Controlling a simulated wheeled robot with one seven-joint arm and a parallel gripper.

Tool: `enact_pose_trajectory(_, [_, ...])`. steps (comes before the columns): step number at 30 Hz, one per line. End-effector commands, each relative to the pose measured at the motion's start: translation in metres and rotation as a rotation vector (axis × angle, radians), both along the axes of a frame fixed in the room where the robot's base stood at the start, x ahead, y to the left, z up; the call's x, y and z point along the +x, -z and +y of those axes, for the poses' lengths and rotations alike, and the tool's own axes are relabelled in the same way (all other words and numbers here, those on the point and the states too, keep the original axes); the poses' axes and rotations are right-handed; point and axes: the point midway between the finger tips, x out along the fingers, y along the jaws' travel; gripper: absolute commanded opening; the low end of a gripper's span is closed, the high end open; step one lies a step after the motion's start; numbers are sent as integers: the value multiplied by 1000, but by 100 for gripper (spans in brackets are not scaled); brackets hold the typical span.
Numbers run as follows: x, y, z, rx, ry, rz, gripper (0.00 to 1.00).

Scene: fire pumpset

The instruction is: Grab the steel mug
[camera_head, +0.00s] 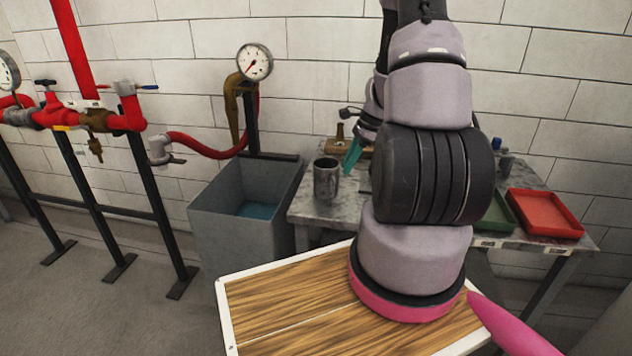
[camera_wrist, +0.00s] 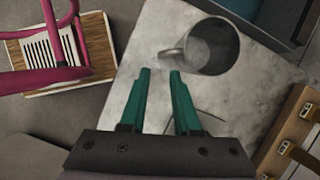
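The steel mug (camera_head: 326,178) is grey and stands upright near the left end of the metal table. In the wrist view the mug (camera_wrist: 211,46) is just beyond my gripper's fingertips, slightly to the right, with its handle pointing left toward them. My gripper (camera_wrist: 160,72) has two green fingers with a clear gap between them and nothing held. In the head view a green finger (camera_head: 352,156) shows to the right of the mug, apart from it; the rest of my gripper is mostly hidden behind my arm.
The metal table (camera_head: 310,210) also bears a red tray (camera_head: 545,212) and a green tray (camera_head: 497,214) at right. A wooden block with brass fittings (camera_wrist: 290,130) lies near my gripper. A grey water tank (camera_head: 228,222) adjoins the table's left end. Red pipework (camera_head: 75,50) stands farther left.

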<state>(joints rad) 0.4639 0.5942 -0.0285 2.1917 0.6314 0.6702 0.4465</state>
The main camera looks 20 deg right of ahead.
Motion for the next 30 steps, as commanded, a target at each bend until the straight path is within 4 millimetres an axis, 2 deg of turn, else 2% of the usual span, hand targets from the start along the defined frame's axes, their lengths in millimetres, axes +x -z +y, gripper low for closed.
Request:
enact_pose_trajectory(3, [2, 20, 8, 2, -1, 2, 30])
enact_pose_trajectory(11, [5, 40, 16, 0, -1, 1, 30])
enact_pose_trajectory(19, [12, 75, 29, 0, -3, 1, 30])
enact_pose_trajectory(23, [14, 83, 33, 0, -2, -1, 30])
enact_pose_trajectory(29, [14, 83, 33, -1, -3, -1, 30])
enact_pose_trajectory(30, [14, 83, 33, -1, -3, -1, 19])
